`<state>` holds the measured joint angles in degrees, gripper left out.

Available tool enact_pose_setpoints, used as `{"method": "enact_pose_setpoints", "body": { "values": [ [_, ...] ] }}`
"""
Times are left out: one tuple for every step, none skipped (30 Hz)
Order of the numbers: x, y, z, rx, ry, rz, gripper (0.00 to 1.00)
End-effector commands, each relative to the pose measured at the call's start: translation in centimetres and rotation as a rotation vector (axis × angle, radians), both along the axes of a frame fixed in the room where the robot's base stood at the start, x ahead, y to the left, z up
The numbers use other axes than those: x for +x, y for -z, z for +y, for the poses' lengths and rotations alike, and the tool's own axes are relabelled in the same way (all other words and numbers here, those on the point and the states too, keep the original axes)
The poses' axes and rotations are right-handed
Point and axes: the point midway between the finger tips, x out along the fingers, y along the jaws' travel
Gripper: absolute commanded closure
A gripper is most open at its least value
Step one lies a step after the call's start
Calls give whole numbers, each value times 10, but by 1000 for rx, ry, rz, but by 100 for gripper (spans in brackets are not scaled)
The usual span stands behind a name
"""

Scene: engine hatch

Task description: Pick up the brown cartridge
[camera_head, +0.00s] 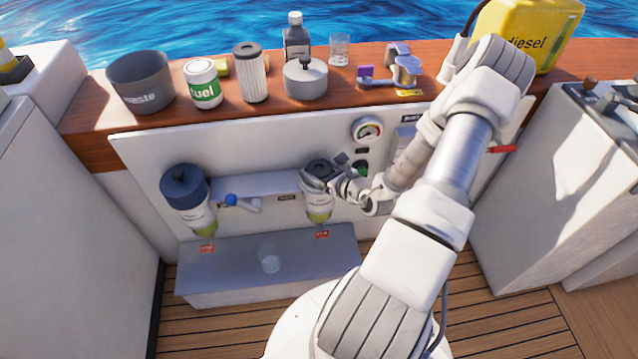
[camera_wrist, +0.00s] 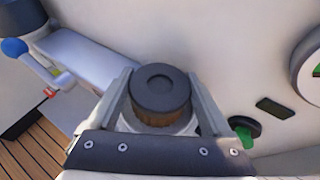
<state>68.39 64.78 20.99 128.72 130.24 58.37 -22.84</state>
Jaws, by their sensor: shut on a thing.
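The brown cartridge (camera_wrist: 161,112) has a dark round cap with a shallow dimple, and its brown side shows below the cap in the wrist view. My gripper (camera_wrist: 162,95) has one finger on each side of it and is shut on it. In the head view my gripper (camera_head: 322,176) is at the right filter housing (camera_head: 318,210), a clear bowl with yellowish liquid at its bottom. The cartridge's dark top (camera_head: 317,166) shows between the fingers there. Its lower part is hidden, so I cannot tell how far it sits inside the housing.
A second filter housing with a blue lid (camera_head: 185,185) is on the panel at left. A blue-knobbed valve lever (camera_head: 232,200) lies between them. A grey box (camera_head: 215,270) with a clear cup (camera_head: 269,258) is below. A white pleated cartridge (camera_head: 250,75) and several containers stand on the wooden ledge.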

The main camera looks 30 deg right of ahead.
Motion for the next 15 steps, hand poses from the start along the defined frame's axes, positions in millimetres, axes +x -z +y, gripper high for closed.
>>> {"method": "enact_pose_setpoints", "body": {
  "values": [
    [0, 0, 0, 0, 0, 0, 92],
    [0, 0, 0, 0, 0, 0, 97],
    [0, 0, 0, 0, 0, 0, 100],
    [0, 0, 0, 0, 0, 0, 100],
    [0, 0, 0, 0, 0, 0, 100],
    [0, 0, 0, 0, 0, 0, 100],
    [0, 0, 0, -1, 0, 0, 100],
    [0, 0, 0, -1, 0, 0, 100],
    [0, 0, 0, -1, 0, 0, 100],
    [0, -1, 0, -1, 0, 0, 100],
    [0, -1, 0, -1, 0, 0, 100],
    [0, -2, 0, -1, 0, 0, 100],
    [0, -3, 0, -1, 0, 0, 100],
    [0, -5, 0, -2, -1, -1, 100],
    [0, -8, 0, -2, -1, -1, 100]
  ]
}}
